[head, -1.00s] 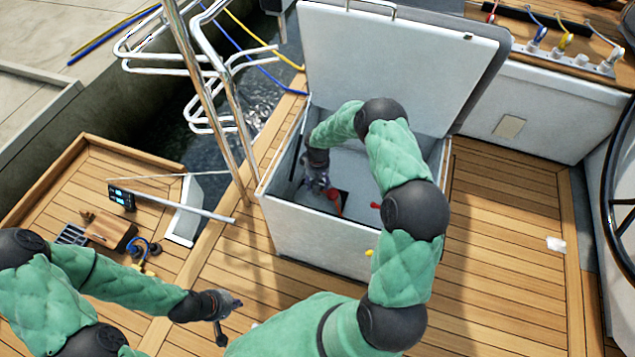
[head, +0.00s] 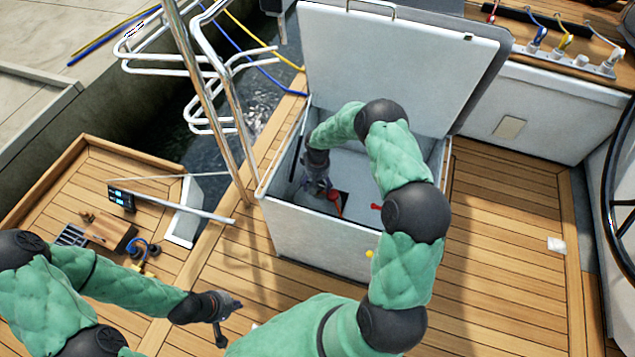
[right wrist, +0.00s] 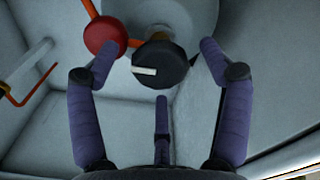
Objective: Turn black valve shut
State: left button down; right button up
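The black valve (right wrist: 160,64) is a dark round knob with a white mark, near the top middle of the right wrist view. My right gripper (right wrist: 156,68) is open, with its fingers spread to either side of the black knob. Its left finger overlaps a red knob (right wrist: 105,36) in the picture; whether they touch I cannot tell. In the head view my right gripper (head: 318,187) is down inside the open white locker (head: 310,235), and the black valve cannot be made out there. My left gripper (head: 226,305) hangs over the deck at lower left; its finger opening is unclear.
The locker lid (head: 400,65) stands raised behind my right arm. Red handles (head: 336,203) show inside the locker, and an orange pipe (right wrist: 35,85) runs along its wall. Steel rails (head: 205,80) rise to the left. The teak deck (head: 500,230) at right is mostly clear.

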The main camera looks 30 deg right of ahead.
notch_tip(320, 180, up, 12)
dwell(0.7)
dwell(0.4)
